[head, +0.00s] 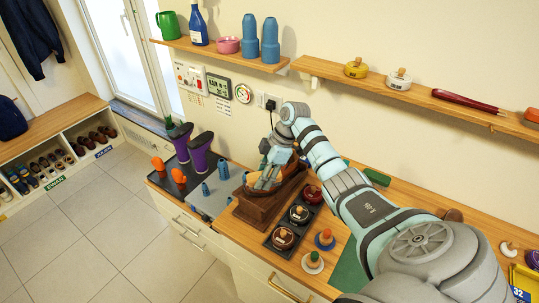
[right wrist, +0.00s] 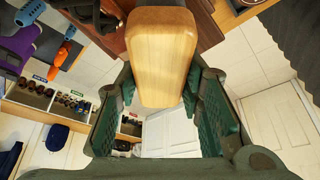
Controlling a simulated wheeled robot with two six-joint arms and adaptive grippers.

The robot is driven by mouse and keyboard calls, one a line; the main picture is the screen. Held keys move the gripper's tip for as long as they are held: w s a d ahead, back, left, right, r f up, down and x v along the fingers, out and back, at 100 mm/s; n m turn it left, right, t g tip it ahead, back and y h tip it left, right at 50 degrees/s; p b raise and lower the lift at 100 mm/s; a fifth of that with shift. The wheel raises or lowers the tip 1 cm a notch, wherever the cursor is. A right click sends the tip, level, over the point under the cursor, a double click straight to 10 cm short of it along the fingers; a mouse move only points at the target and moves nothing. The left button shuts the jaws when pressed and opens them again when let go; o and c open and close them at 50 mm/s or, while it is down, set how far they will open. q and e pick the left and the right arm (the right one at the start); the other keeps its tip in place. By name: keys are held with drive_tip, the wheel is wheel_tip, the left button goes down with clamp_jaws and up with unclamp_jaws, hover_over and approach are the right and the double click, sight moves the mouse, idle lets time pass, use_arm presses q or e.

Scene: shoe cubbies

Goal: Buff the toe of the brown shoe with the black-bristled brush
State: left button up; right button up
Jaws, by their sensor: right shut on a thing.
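My right gripper (head: 268,180) is over the wooden shoe stand (head: 248,212) on the counter. In the right wrist view its green-padded fingers (right wrist: 165,110) are shut on the sides of a pale wooden brush block (right wrist: 162,50). The bristles are hidden, so I cannot tell their colour. The brown shoe (head: 293,183) is on the stand, largely covered by the gripper. I cannot tell whether the brush touches the toe. My left gripper is not in view.
A dark tray with round-knobbed pieces (head: 284,237) lies right of the stand. Purple boots (head: 200,152), orange shoe trees (head: 178,176) and small blue pieces (head: 223,169) stand to its left. A wall shelf (head: 225,50) hangs above. Shoe cubbies (head: 60,150) are at far left.

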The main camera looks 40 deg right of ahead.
drive_tip(key=shift+s+d+r, duration=0.1)
drive_tip(key=shift+s+r, duration=0.1)
drive_tip(key=shift+r, duration=0.7)
drive_tip(key=shift+w+r, duration=0.15)
drive_tip(key=shift+r, duration=0.6)
drive_tip(key=shift+w+r, duration=0.1)
drive_tip(key=shift+r, duration=0.6)
drive_tip(key=shift+s+r, duration=0.1)
drive_tip(key=shift+r, duration=1.45)
